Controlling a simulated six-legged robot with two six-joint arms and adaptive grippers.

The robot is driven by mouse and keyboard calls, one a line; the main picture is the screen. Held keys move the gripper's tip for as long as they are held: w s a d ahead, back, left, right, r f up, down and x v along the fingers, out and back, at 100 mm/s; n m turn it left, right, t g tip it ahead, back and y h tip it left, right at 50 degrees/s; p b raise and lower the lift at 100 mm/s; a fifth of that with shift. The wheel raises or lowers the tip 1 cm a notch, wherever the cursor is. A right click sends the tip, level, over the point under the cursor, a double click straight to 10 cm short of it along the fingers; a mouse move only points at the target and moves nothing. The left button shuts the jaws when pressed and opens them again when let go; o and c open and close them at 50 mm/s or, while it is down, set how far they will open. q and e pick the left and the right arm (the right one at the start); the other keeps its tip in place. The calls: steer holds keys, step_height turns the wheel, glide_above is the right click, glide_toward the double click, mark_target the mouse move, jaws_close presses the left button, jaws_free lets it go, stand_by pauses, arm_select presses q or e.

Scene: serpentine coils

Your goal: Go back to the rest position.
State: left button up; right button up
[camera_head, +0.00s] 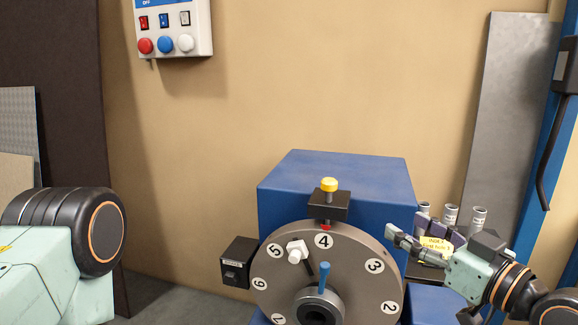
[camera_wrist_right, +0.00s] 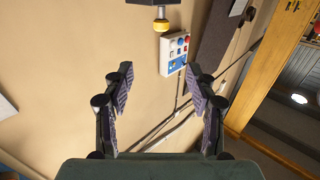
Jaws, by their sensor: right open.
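My right gripper (camera_head: 412,232) is at the right in the head view, beside the upper right of a numbered grey disc. Its fingers point left. In the right wrist view its two fingers (camera_wrist_right: 160,85) stand wide apart with nothing between them. My left arm comes in at the left edge of the head view, but its gripper is not in the picture.
The grey disc (camera_head: 345,268) with a blue handle (camera_head: 324,276) fronts a blue housing (camera_head: 335,180). A yellow knob (camera_head: 329,185) stands above it. A control box (camera_head: 172,28) hangs on the wall. Several cylinders (camera_head: 450,213) stand behind my right gripper. The wall between is clear.

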steer(key=s+d+f+m+g+h+b, duration=0.1)
steer(key=s+f+m+g+h+b, duration=0.25)
steer(key=f, duration=1.05)
steer(key=s+d+f+m+g+h+b, duration=0.1)
steer(key=s+f+m+g+h, duration=0.35)
steer(key=f, duration=0.95)
steer(key=s+f+n+g+b, duration=0.1)
steer(key=s+f+g+b, duration=0.3)
steer(key=s+f, duration=1.6)
steer(key=s+g, duration=0.3)
steer(key=shift+s+n+g+h, duration=0.25)
steer(key=shift+n+g+h, duration=0.05)
steer(key=shift+n+g, duration=0.1)
steer(key=shift+d+r, duration=0.1)
